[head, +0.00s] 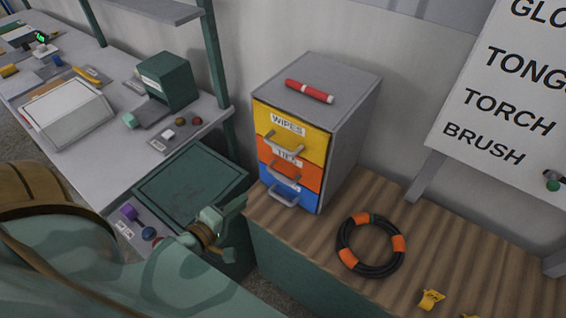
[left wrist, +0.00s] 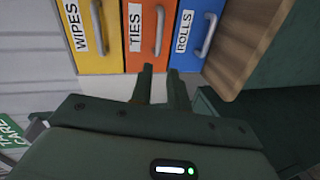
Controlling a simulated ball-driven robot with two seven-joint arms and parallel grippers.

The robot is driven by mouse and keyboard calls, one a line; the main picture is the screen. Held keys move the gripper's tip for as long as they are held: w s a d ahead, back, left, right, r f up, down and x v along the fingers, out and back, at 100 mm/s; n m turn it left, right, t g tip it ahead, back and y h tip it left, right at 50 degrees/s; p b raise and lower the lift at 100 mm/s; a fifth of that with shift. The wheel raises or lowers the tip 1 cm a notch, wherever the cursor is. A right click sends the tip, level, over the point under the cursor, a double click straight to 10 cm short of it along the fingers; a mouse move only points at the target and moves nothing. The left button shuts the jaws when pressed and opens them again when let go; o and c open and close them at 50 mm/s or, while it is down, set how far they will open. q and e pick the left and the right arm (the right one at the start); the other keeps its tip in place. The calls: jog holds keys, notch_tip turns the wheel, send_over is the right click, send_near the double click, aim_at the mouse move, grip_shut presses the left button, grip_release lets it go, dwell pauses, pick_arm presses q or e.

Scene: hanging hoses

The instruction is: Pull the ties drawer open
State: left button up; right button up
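The ties drawer (head: 283,164) is the orange middle drawer of a small grey cabinet (head: 350,120), with a silver bar handle. It appears closed. In the left wrist view the orange front (left wrist: 139,45), its TIES label and its handle (left wrist: 159,30) are plain. My left gripper (head: 236,208) is in front of the cabinet, to the left and below the handles in the head view. Its two fingers (left wrist: 160,70) are apart with nothing between them, pointing at the drawer fronts and short of the ties handle. My right gripper is not in view.
The yellow wipes drawer (head: 290,131) is above and the blue rolls drawer (head: 300,197) below, both appearing closed. A red marker (head: 310,91) lies on top. A black hose coil with orange bands (head: 371,269) lies on the wooden bench (head: 450,260). A dark green bin (head: 190,185) stands left.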

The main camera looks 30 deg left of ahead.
aim_at(275, 175)
pick_arm(q)
jog(key=shift+n, duration=0.6)
jog(key=b+x, duration=0.1)
jog(key=x, duration=1.4)
jog(key=shift+w, duration=0.35)
jog(key=shift+s, duration=0.1)
grip_shut()
